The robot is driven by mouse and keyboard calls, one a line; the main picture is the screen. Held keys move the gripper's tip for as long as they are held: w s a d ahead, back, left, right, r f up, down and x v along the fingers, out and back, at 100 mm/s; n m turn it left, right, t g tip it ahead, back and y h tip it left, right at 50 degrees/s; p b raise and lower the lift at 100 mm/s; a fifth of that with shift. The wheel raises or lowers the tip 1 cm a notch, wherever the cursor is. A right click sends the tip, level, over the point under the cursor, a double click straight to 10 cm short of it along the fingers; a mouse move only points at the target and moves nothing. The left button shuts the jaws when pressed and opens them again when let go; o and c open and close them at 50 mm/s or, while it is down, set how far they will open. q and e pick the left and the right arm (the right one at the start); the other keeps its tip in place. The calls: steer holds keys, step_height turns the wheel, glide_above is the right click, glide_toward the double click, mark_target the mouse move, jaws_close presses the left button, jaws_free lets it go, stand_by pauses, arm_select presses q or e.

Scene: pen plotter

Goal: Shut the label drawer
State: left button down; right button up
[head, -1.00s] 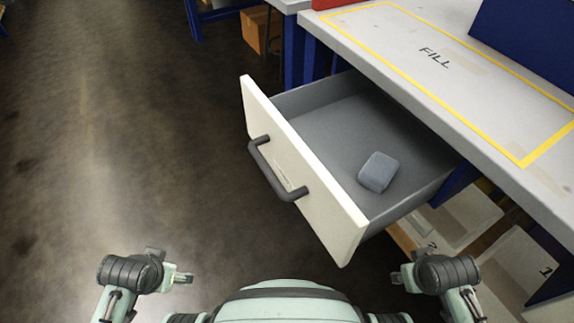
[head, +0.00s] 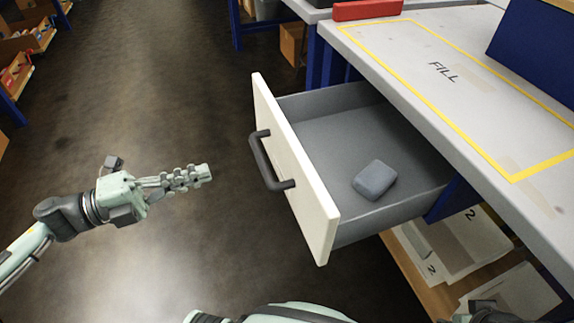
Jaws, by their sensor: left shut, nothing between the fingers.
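The label drawer (head: 303,186) stands pulled out from under the grey workbench (head: 400,62). Its cream front carries a dark bar handle (head: 262,165) and faces left. A blue-grey block (head: 374,180) lies on the drawer floor. My left gripper (head: 208,173) is shut and empty, left of the handle and apart from it, with its fingers pointing right toward the drawer front. At the bottom right a dark part of my right arm shows, but its fingers cannot be made out.
The bench top has a yellow outlined area marked FILL, a red object (head: 367,10) and a blue bin (head: 540,48). A lower shelf (head: 412,262) holds white trays or papers below the drawer. The floor left of the drawer is clear. Racks stand far left.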

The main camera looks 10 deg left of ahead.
arm_select(q)
steer(key=g, duration=0.1)
glide_toward(288, 156)
steer(key=shift+m, duration=0.4)
steer(key=p+x, duration=0.1)
steer(key=x, duration=0.4)
steer(key=shift+w+d+r, duration=0.1)
steer(key=shift+w+d, duration=0.1)
steer(key=shift+d, duration=0.05)
steer(key=shift+w+d, duration=0.3)
steer(key=shift+d, duration=0.15)
arm_select(e)
steer(key=shift+w+a+f, duration=0.1)
steer(key=shift+w+f, duration=0.1)
steer(key=shift+f, duration=1.05)
steer(key=shift+r, duration=0.1)
